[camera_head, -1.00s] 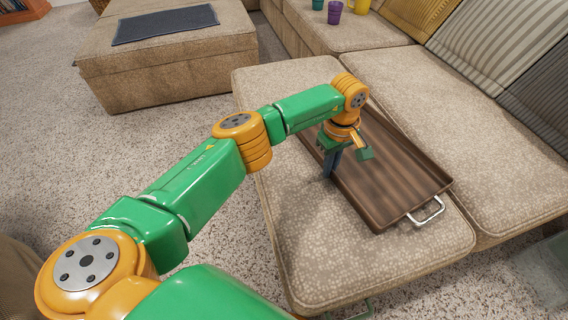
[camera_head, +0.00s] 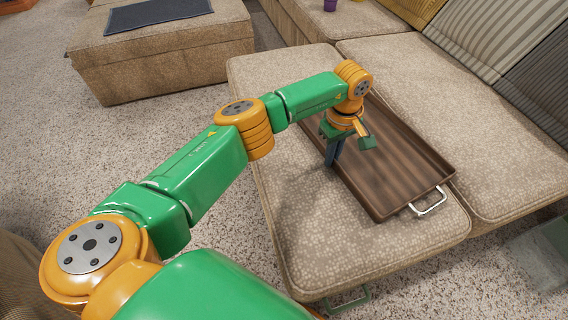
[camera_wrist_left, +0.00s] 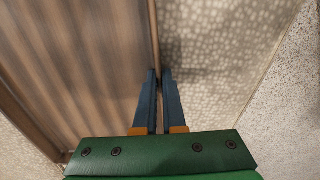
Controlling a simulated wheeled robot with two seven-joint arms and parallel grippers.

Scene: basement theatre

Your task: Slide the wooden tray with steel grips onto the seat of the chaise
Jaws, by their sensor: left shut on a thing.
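The brown wooden tray (camera_head: 400,165) with steel grips lies flat on the beige cushioned seating in the head view. Its near long side lies over the front cushion (camera_head: 325,235), and its far long side appears to reach across the seam onto the cushion at right. One steel grip (camera_head: 431,203) shows at its near end; the far end is hidden behind my arm. My left gripper (camera_head: 332,158) points down at the near long side. In the left wrist view its blue fingers (camera_wrist_left: 159,95) are shut on the tray's rim. My right gripper is not in view.
The right cushion (camera_head: 460,120) is bare beyond the tray, with striped back pillows (camera_head: 490,50) behind. An ottoman with a dark mat (camera_head: 160,15) stands at upper left. A purple cup (camera_head: 330,5) sits at the top. Carpet (camera_head: 200,100) lies open between.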

